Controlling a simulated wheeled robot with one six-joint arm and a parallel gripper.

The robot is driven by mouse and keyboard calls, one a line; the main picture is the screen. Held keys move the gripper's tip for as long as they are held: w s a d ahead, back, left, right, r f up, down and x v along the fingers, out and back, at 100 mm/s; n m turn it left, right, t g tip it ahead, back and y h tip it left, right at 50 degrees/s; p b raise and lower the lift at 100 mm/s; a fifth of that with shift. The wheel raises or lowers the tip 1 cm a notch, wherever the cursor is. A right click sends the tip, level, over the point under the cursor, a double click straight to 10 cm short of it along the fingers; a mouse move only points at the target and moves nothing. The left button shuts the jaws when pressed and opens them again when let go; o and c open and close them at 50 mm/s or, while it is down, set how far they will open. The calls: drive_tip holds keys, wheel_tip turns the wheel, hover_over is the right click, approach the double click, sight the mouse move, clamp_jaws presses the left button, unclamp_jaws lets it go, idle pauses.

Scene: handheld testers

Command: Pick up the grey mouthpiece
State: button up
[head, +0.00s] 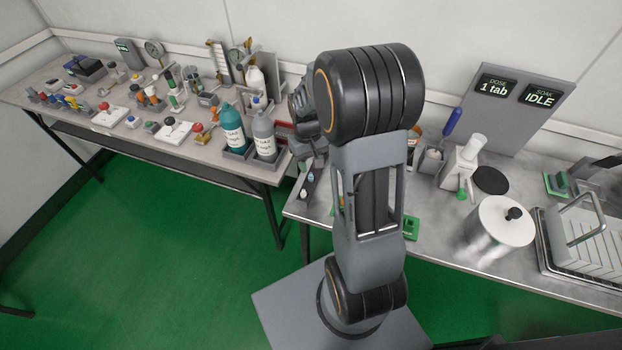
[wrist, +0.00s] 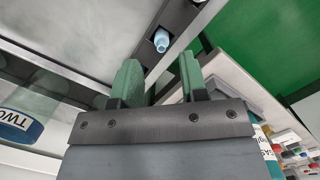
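I cannot make out a grey mouthpiece for certain in either view. In the wrist view a small pale blue piece (wrist: 161,41) sits in a square hole of a dark rack (wrist: 180,17), beyond the fingertips. My gripper (wrist: 161,72) has two green fingers standing apart, with nothing between them; the piece lies ahead of the gap, not touching. In the head view a small whitish piece (head: 303,194) and a bluish piece (head: 310,177) show in a dark rack at the left end of the right bench. My arm hides part of that area, and the gripper is mostly hidden there.
A teal bottle (head: 232,131) and a whitish bottle (head: 264,137) stand at the near end of the left bench. A gap with green floor (head: 180,240) lies in front. A steel pot (head: 498,232) and a tray rack (head: 580,240) stand on the right bench.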

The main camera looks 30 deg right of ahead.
sight(311, 179)
drive_tip(key=shift+s+a+f, duration=0.1)
drive_tip(key=shift+s+f, duration=0.1)
drive_tip(key=shift+f, duration=0.75)
drive_tip(key=shift+s+f, duration=0.15)
drive_tip(key=shift+f, duration=0.75)
clamp_jaws()
